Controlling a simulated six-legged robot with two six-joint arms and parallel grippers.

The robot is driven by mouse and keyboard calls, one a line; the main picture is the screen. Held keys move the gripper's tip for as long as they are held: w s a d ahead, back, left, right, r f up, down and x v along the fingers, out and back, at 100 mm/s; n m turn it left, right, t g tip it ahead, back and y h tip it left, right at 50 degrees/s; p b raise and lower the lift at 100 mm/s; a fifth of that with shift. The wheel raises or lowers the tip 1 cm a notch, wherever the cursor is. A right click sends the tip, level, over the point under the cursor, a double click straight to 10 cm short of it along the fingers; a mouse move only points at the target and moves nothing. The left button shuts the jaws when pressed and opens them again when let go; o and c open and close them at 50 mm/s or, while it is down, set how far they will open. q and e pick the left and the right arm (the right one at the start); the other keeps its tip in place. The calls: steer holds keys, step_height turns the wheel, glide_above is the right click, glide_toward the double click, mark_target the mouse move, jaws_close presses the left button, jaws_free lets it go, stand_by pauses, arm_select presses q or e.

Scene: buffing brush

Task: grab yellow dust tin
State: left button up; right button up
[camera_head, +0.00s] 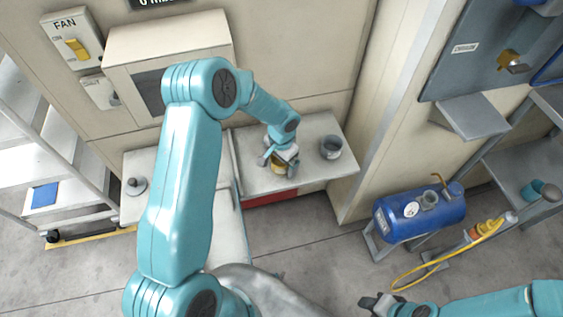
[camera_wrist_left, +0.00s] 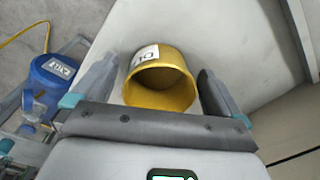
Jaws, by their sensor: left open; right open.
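The yellow dust tin (camera_wrist_left: 160,85) stands on a pale shelf top, with a white label on its side and an open, empty-looking inside. In the left wrist view it sits between the two fingers of my left gripper (camera_wrist_left: 160,88), which are open with a gap on each side of it. In the head view my left gripper (camera_head: 279,158) is over the tin (camera_head: 279,168), which is mostly hidden behind it. My right gripper (camera_head: 378,304) is at the bottom edge of the head view, open and away from the tin.
A grey tin (camera_head: 331,147) stands on the shelf (camera_head: 250,170) just right of the yellow tin. A small knobbed object (camera_head: 136,186) is on the left part. A blue tank (camera_head: 420,212) stands on the floor to the right. A cabinet (camera_head: 165,60) rises behind.

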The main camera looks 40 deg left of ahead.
arm_select(q)
steer(key=c, duration=1.1)
